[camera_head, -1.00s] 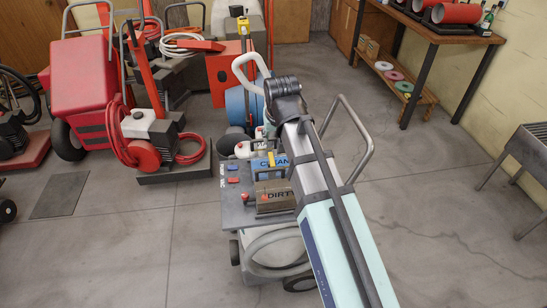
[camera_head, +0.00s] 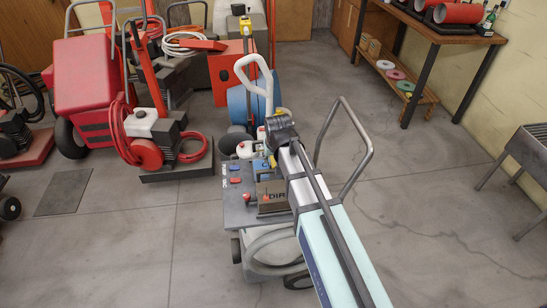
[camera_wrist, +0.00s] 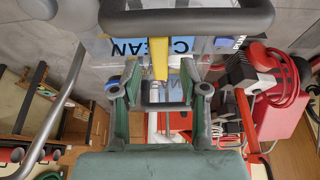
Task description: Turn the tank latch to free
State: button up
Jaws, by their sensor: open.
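The machine with a CLEAN tank and a DIRTY tank (camera_head: 270,194) stands on the floor, partly hidden behind my arm in the head view. The CLEAN tank's blue label (camera_wrist: 130,48) shows at the top of the wrist view. A yellow lever (camera_wrist: 160,60), which looks like the tank latch, crosses this label; a small yellow part shows above the DIRTY tank (camera_head: 272,160). My gripper (camera_wrist: 162,78) is open, its fingers on either side of the lever's line. A dark bracket (camera_wrist: 165,106) shows between the fingers. Whether anything touches is not clear.
A metal hoop handle (camera_head: 368,140) rises right of the machine. A dark bar (camera_wrist: 190,18) crosses the top of the wrist view. A red-hosed pressure washer (camera_head: 150,145) stands left. A wooden bench (camera_head: 440,35) is at back right. The floor between is open.

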jog(key=shift+x, duration=0.8)
grip_shut()
jog(key=shift+n, duration=0.3)
jog(key=n+y, duration=0.1)
jog(key=n, duration=0.1)
jog(key=n+y+b, duration=0.1)
jog(key=n, duration=0.1)
jog(key=shift+w+d+f+g, duration=0.1)
jog(key=shift+d+g, duration=0.1)
jog(key=shift+g, duration=0.1)
jog(key=n, duration=0.2)
jog(key=n+g+y+b, duration=0.1)
jog(key=n, duration=0.1)
jog(key=shift+w+d+n+g+b, duration=0.1)
jog(key=shift+w+n+g+b, duration=0.1)
jog(key=shift+n+g+b, duration=0.15)
jog(key=n+g+b, duration=0.1)
jog(key=n, duration=0.3)
jog(key=shift+w+n+y, duration=0.15)
jog(key=shift+n+y, duration=0.2)
jog(key=shift+y, duration=0.05)
jog(key=shift+n+g+b, duration=0.75)
jog(key=shift+n+g, duration=0.2)
jog(key=shift+n, duration=1.05)
